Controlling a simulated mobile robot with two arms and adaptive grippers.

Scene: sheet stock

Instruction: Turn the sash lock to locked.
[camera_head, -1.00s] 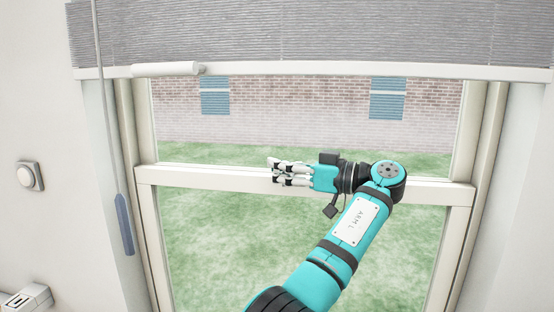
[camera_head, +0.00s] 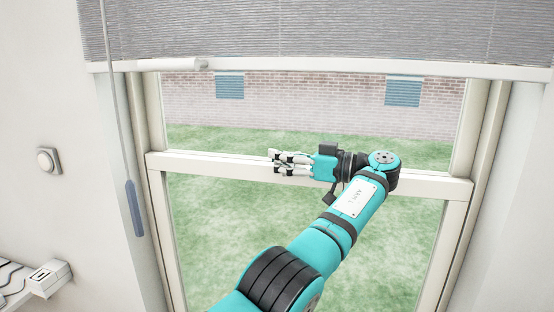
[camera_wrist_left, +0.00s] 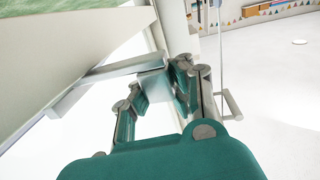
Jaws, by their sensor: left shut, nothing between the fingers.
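My left gripper (camera_head: 275,162) is shut, pointing left along the white meeting rail (camera_head: 215,167) of the window, in front of the rail's middle. In the left wrist view the gripper (camera_wrist_left: 158,82) has its fingertips by a pale grey block (camera_wrist_left: 154,86). A grey bar (camera_wrist_left: 103,72) runs left from near that block. I cannot tell whether these are parts of the sash lock, or whether the fingers touch them. No sash lock shows clearly in the head view; the gripper covers part of the rail. My right gripper is not in view.
A grey blind (camera_head: 330,30) hangs across the top of the window. A wand with a blue handle (camera_head: 134,207) hangs at the left.

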